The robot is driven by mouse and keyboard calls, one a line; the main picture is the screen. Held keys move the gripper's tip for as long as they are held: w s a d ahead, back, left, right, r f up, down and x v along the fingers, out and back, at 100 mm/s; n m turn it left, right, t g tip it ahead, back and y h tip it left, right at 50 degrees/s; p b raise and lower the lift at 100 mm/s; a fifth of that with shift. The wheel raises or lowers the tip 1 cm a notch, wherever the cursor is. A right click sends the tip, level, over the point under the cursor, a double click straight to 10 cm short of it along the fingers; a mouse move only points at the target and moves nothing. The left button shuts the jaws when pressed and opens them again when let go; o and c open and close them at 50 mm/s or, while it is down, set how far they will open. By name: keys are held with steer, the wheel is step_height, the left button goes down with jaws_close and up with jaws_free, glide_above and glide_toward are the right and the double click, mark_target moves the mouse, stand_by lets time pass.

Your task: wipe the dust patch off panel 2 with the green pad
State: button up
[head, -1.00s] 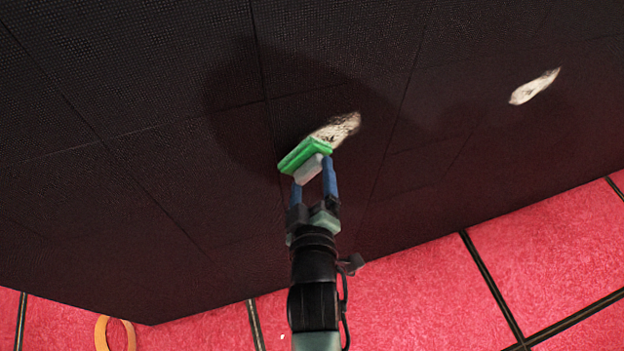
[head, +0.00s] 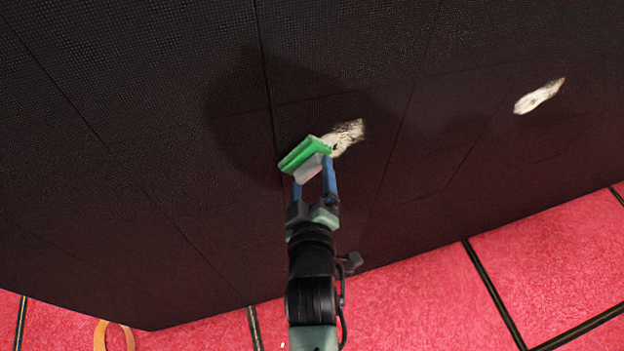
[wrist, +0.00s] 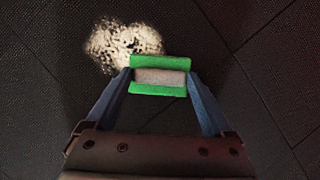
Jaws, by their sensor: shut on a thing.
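My gripper (head: 313,182) is shut on the grey block of the green pad (head: 304,153) and holds it at the dark video wall. In the wrist view the green pad (wrist: 160,62) lies between the blue fingers of my gripper (wrist: 160,82). A pale dust patch (head: 347,136) is on the wall just right of and above the pad. In the wrist view this dust patch (wrist: 122,42) is at the pad's upper left, with dark specks in it. I cannot tell whether the pad touches the wall. No panel numbers are legible.
A second pale patch (head: 539,96) is on the wall further right. The dark wall (head: 120,90) fills most of the head view, with thin panel seams. Red floor (head: 420,300) with dark strips lies below. A tan ring (head: 114,335) is on the floor at the lower left.

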steer(key=w+d+b, duration=0.3)
steer(key=d+b, duration=0.2)
steer(key=d, duration=0.6)
steer(key=shift+w+d, duration=0.25)
steer(key=shift+w, duration=0.1)
stand_by(0.5)
